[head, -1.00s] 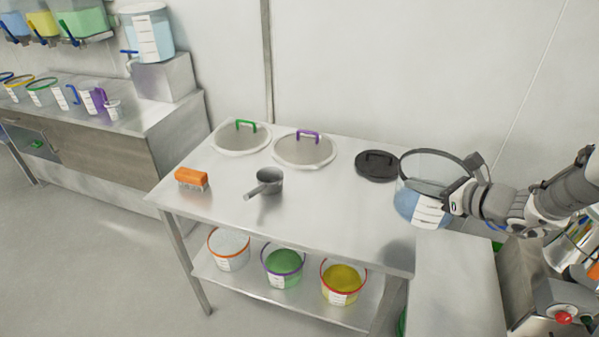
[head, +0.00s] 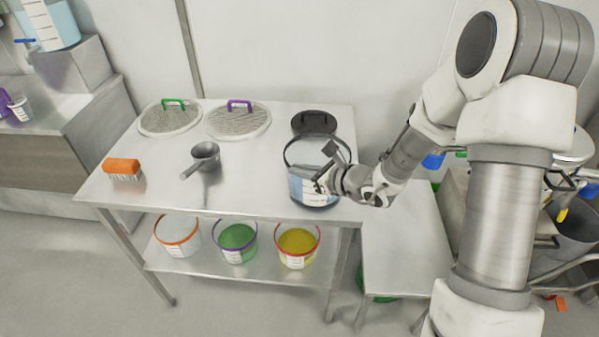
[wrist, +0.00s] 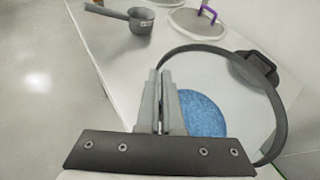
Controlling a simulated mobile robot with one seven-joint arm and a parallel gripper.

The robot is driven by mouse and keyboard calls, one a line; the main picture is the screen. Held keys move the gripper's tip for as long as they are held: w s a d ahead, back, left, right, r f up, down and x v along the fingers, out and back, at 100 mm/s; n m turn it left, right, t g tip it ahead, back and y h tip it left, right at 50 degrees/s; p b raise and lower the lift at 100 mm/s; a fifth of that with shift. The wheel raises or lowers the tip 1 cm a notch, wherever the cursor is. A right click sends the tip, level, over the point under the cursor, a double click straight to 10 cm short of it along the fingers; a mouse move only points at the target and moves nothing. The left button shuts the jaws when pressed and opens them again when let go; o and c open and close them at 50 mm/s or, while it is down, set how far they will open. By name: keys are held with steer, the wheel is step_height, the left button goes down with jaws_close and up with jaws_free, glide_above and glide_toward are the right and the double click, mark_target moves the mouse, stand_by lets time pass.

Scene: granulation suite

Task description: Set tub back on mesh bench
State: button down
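The tub (head: 312,192) is clear, with a dark rim, a white label and blue contents. It stands upright at the right end of the mesh bench (head: 262,165), and I cannot tell whether its base touches the top. My gripper (head: 328,181) is at the tub's right side, its fingers together on the wall near the rim. In the wrist view the closed fingers (wrist: 161,95) overlap the rim, with the blue contents (wrist: 203,113) just right of them. The pinch point itself is partly hidden.
A black lid (head: 314,122) lies just behind the tub. Two mesh lids (head: 238,120), a grey scoop (head: 203,158) and an orange brush (head: 122,168) lie further left. Several tubs stand on the lower shelf (head: 205,262). A lower table (head: 405,240) adjoins at right. The bench's middle is clear.

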steer(key=shift+f, duration=0.25)
steer(key=shift+f, duration=0.15)
steer(key=c, duration=1.1)
jaws_free()
